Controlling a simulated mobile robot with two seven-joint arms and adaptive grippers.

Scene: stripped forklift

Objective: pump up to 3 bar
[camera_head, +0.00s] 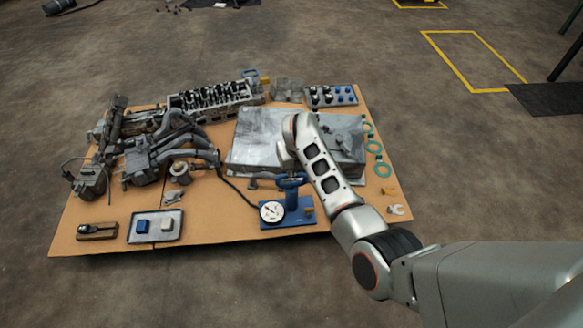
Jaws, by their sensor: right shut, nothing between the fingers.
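A hand pump with a blue upright barrel and blue handle (291,182) stands on a blue base plate (301,219) at the front of the cardboard sheet. A round white gauge (271,211) sits at its left; its needle is too small to read. A black hose (235,189) runs from the gauge side up left toward the engine parts. My right gripper (285,161) is shut and empty, just above the pump handle; I cannot tell whether it touches it. The right arm reaches in from the lower right and hides part of the area behind. My left gripper is out of view.
The cardboard sheet (232,237) also carries a grey metal block (262,133), a cylinder head (212,99), manifold parts (155,158), a small tray (157,238) and green rings (380,170).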

